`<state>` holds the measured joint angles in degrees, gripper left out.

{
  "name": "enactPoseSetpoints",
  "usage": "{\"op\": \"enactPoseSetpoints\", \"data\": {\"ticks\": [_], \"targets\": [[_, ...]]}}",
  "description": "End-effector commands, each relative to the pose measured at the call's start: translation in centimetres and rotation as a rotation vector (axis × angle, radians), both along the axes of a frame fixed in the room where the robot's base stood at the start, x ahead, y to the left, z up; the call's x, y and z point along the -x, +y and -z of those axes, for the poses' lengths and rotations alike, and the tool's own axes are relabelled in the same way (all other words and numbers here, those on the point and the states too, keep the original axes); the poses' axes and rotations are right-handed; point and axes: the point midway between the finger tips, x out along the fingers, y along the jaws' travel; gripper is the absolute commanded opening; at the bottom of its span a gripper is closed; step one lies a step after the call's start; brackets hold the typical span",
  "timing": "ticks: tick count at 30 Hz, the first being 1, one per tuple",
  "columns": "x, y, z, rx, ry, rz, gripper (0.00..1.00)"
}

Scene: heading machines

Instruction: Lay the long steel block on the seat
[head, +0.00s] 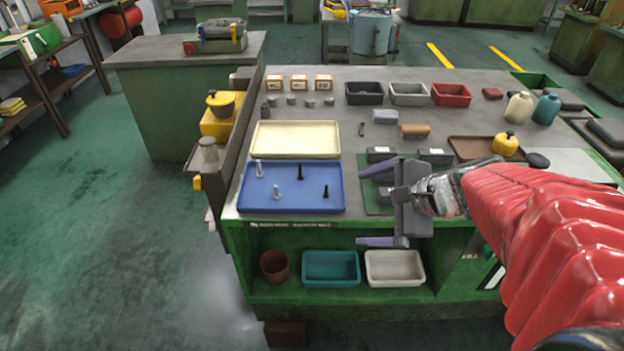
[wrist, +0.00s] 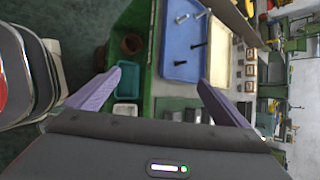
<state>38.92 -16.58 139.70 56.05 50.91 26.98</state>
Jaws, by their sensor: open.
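My gripper (head: 360,206) is open and empty, its two purple fingers spread over the front edge of the bench. It also shows in the wrist view (wrist: 160,78), with nothing between the fingertips. A green plate (head: 374,198) lies on the bench behind the gripper and is partly hidden by it. A dark grey block with a white label (head: 380,153) stands at the back of this plate. A second labelled dark block (head: 434,155) stands to its right. I cannot tell for sure which is the long steel block or which part is the seat.
A blue tray with several bolts (head: 290,205) and a cream tray (head: 295,152) lie left of the gripper. A brown tray (head: 470,146) and yellow container (head: 506,144) stand right. Teal (head: 331,284) and white bins (head: 395,282) sit on the shelf below.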

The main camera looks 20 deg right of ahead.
Motion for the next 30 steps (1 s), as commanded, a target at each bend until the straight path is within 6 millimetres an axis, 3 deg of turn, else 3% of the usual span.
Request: {"op": "enactPoseSetpoints", "data": {"ticks": [1,6,12,24,30], "targets": [[0.5,1.6,-0.2,0.066,-0.002,-0.090,1.00],[2.8,5.5,-0.4,0.296,-0.008,-0.386,1.00],[5.6,8.3,-0.7,0.572,-0.032,-0.721,1.00],[9.5,10.0,-2.9,1.125,-0.125,-1.293,1.00],[10.0,9.8,-3.6,1.244,-0.142,-1.395,1.00]]}}
